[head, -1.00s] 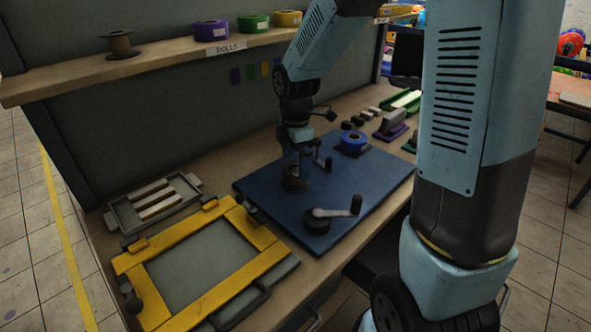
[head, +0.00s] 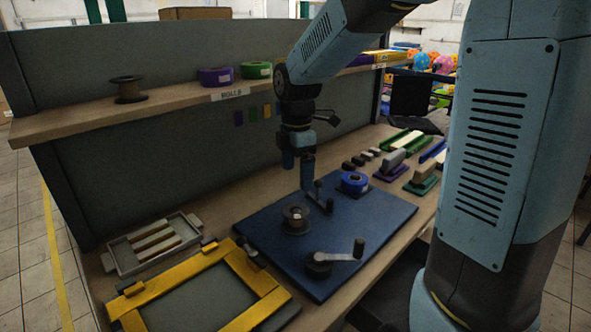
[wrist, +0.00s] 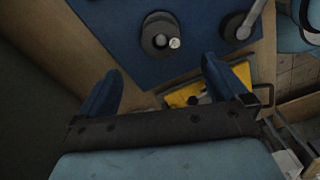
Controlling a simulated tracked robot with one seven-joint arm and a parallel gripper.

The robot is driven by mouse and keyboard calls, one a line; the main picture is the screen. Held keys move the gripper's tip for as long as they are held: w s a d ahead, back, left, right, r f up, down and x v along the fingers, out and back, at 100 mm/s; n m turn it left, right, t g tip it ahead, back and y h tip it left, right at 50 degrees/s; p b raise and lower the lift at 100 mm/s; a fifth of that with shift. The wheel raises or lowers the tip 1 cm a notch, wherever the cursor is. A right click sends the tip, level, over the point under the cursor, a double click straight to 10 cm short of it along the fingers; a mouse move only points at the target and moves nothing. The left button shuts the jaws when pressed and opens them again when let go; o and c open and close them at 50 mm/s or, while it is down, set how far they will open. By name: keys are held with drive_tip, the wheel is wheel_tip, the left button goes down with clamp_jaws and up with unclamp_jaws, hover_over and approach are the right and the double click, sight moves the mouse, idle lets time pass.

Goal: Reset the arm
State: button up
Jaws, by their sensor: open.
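My gripper (head: 306,178) hangs from my arm above the blue board, near the back of the bench. In the wrist view my gripper (wrist: 160,92) has its two blue fingers spread wide with nothing between them.
A yellow frame (head: 172,291) and a grey tray (head: 150,262) lie to the left. A shelf (head: 75,118) with rolls runs along the back panel. Stampers (head: 392,163) stand at right.

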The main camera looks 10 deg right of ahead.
drive_tip(key=s+d+r+m+t, duration=0.2)
drive_tip(key=s+d+r+m, duration=0.2)
drive_tip(key=s+m, duration=0.6)
drive_tip(key=s+d+r+m+t, duration=0.3)
drive_tip(key=s+d+r+m, duration=0.2)
drive_tip(key=s+d+m, duration=0.2)
drive_tip(key=shift+s+d+r+m+t, duration=0.2)
drive_tip(key=shift+s+d+m+t, duration=0.15)
drive_tip(key=shift+s+m, duration=1.3)
drive_tip(key=shift+w+m, duration=0.25)
drive_tip(key=shift+c, duration=0.2)
